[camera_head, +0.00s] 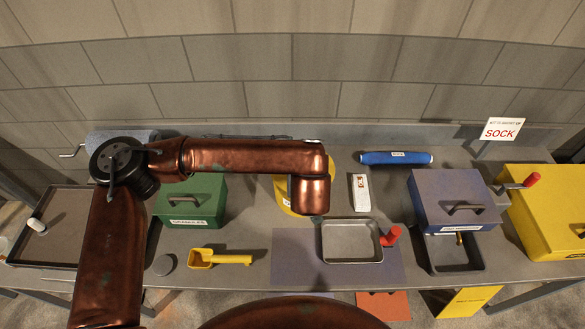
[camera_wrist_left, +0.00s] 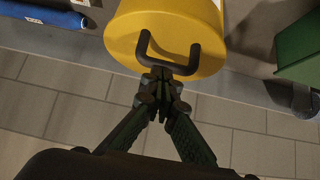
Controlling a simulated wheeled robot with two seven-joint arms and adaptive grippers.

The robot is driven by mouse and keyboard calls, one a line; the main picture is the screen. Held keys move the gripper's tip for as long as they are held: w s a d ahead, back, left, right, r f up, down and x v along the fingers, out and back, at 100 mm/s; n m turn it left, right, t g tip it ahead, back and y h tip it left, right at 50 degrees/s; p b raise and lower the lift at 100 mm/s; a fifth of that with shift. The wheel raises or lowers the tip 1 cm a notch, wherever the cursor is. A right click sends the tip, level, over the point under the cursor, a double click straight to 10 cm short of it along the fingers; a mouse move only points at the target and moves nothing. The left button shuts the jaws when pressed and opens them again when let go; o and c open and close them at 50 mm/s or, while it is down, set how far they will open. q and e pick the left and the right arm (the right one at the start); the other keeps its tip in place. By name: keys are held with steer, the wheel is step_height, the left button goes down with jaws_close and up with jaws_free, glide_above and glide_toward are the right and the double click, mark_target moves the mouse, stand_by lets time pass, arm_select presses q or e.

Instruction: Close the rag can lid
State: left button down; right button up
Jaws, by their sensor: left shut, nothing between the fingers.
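A round yellow can (camera_head: 283,195), which I take to be the rag can, stands at the back middle of the bench, mostly hidden by my left arm in the head view. The left wrist view shows its yellow surface (camera_wrist_left: 190,25) with a black U-shaped handle (camera_wrist_left: 170,66) on the near edge. My left gripper (camera_wrist_left: 160,76) is shut and empty, its fingertips at the handle's bar; I cannot tell whether they touch it. Whether the lid is raised or down is not clear. In the head view the left gripper is hidden beneath my wrist. My right gripper is not in view.
A green box (camera_head: 190,205) stands left of the can. A white bottle (camera_head: 360,192) and a blue roll (camera_head: 396,157) lie to its right. A metal tray (camera_head: 350,258) lies in front, with a yellow scoop (camera_head: 220,259) to its left. A grey-purple box (camera_head: 455,200) stands farther right.

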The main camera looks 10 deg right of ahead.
arm_select(q)
steer(key=shift+s+f+b, duration=0.2)
steer(key=shift+s+f, duration=0.2)
steer(key=shift+f, duration=0.3)
steer(key=shift+s+f+b, duration=0.2)
steer(key=shift+s+f, duration=0.2)
steer(key=shift+f, duration=0.3)
steer(key=shift+r, duration=0.1)
steer(key=shift+a+r, duration=0.1)
steer(key=shift+w+r, duration=0.1)
steer(key=shift+r, duration=0.2)
step_height(320, 180, up, 4)
steer(key=p, duration=0.2)
steer(key=s+f, duration=0.1)
steer(key=s, duration=0.8)
steer(key=shift+s+a+f+b, duration=0.15)
steer(key=shift+a+f+b, duration=0.15)
steer(key=shift+b, duration=0.15)
